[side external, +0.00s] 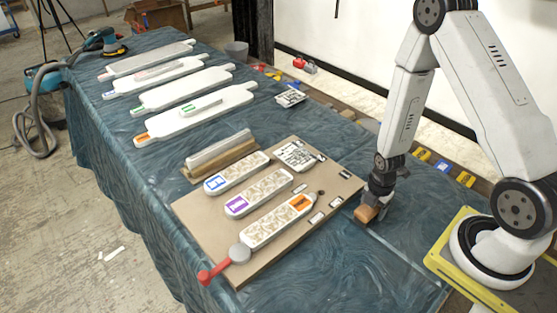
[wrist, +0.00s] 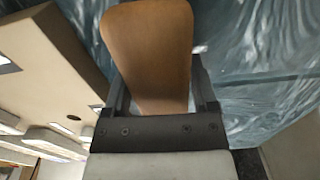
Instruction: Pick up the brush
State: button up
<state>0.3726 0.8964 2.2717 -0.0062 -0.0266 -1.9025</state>
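The brush, of which I see only a tan-brown wooden block or handle (side external: 367,213), is at my gripper (side external: 376,197), beside the right edge of the tan board. In the wrist view the brown piece (wrist: 150,50) is broad at the top and narrows between the two dark fingers of my gripper (wrist: 162,90). The fingers flank it on both sides. A thin gap seems to show at its right side. I cannot tell whether the fingers press on it. Any bristles are hidden, and I cannot tell whether it touches the table.
The tan board (side external: 190,212) holds several patterned white panels and a red-handled tool (side external: 222,265). Long white panels (side external: 195,115) lie farther back on the blue-covered table (side external: 110,165). Blue and yellow items (side external: 443,166) line the wall side. Blue cloth is clear in front of my gripper.

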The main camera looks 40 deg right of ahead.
jog(key=c, duration=0.8)
jog(key=shift+c, duration=0.2)
jog(key=shift+r, duration=0.1)
jog(key=shift+r, duration=4.9)
